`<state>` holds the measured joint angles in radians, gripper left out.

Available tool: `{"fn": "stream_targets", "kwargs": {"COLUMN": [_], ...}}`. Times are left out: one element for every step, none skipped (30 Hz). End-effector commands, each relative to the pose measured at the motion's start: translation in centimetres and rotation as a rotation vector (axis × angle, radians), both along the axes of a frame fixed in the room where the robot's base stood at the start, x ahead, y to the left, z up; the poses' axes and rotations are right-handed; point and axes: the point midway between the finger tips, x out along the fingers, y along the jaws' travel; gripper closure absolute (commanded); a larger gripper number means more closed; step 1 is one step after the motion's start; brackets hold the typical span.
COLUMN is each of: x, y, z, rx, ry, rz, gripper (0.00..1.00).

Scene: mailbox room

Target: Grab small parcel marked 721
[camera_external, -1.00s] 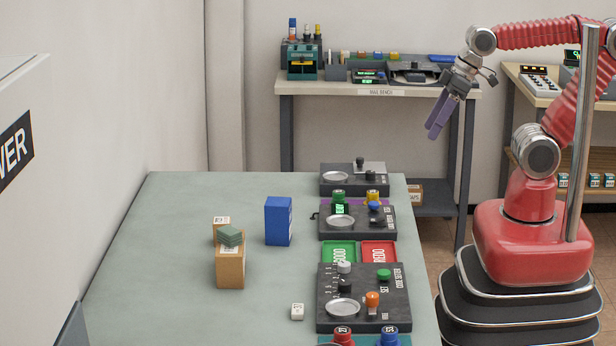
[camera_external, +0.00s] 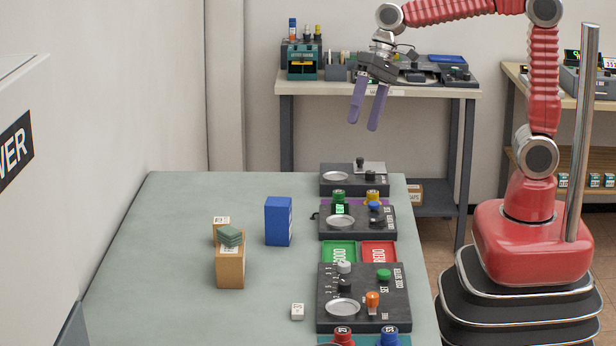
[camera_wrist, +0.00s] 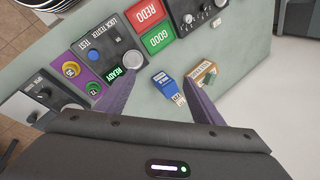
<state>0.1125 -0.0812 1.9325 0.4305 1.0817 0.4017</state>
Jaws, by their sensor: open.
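My gripper (camera_external: 363,122) is open and empty, high above the table's far end. In the wrist view, the blue box (camera_wrist: 164,83) shows between the fingers; the brown box (camera_wrist: 208,70) is partly behind the right finger.
Dark device panels (camera_external: 358,222) with knobs and dishes line the table's right side. A green GOOD tile (camera_external: 338,254) and a red REDO tile (camera_external: 379,254) lie between them. A bench (camera_external: 430,92) with equipment stands behind. The table's left part is clear.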

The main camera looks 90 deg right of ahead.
Motion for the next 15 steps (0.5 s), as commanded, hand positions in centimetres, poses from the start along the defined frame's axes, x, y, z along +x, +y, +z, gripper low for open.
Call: {"fn": "stream_targets", "kwargs": {"x": [1.2,1.8,2.7,3.3,3.9,4.8,5.4,6.0,6.8,7.5,8.1,8.9,9.6,10.2,11.0], "y": [0.0,0.0,0.1,0.1,0.1,0.1,0.2,0.2,0.2,0.2,0.2,0.2,0.2,0.1,0.1], "z": [-0.3,-0.4,-0.5,-0.6,-0.7,-0.9,-1.1,-1.2,-1.4,-1.6,-1.7,-2.0,-2.2,-2.4,-2.7], "rx": [0.026,0.042,0.064,0.080,0.096,0.118,0.134,0.150,0.172,0.187,0.205,0.225,0.242,0.258,0.279], "ry": [0.019,0.029,0.043,0.054,0.064,0.077,0.088,0.098,0.112,0.124,0.135,0.149,0.158,0.170,0.184], "rz": [-0.025,-0.040,-0.060,-0.074,-0.089,-0.109,-0.123,-0.138,-0.156,-0.170,-0.185,-0.204,-0.219,-0.233,-0.250], "gripper": [0.39,0.39,0.39,0.39,0.39,0.39,0.39,0.39,0.39,0.39,0.39,0.39,0.39,0.39,0.39]}}
